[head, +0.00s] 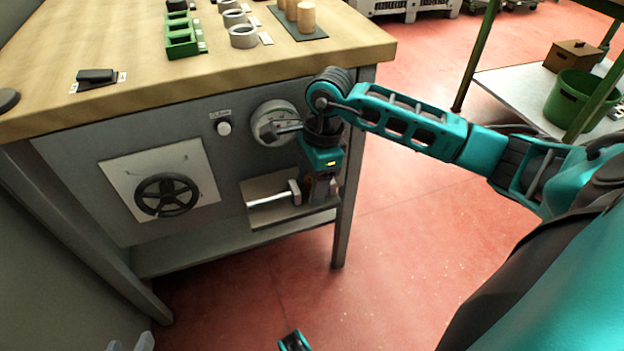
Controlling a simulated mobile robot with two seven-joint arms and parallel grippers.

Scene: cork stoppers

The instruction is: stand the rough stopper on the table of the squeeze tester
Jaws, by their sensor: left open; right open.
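Cork stoppers stand upright on a dark mat (313,33) at the bench's back right; the nearest stopper (306,19) shows best. I cannot tell which is rough. My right gripper (319,199) is open and points down in front of the bench, below a round dial (275,124) and by a small shelf. It is well below the stoppers and its fingertips are hard to make out.
A wooden bench (225,92) carries a green rack (181,42), grey rings (243,37) and a black block (95,76). A green bin (577,100) stands right. Red floor between is clear.

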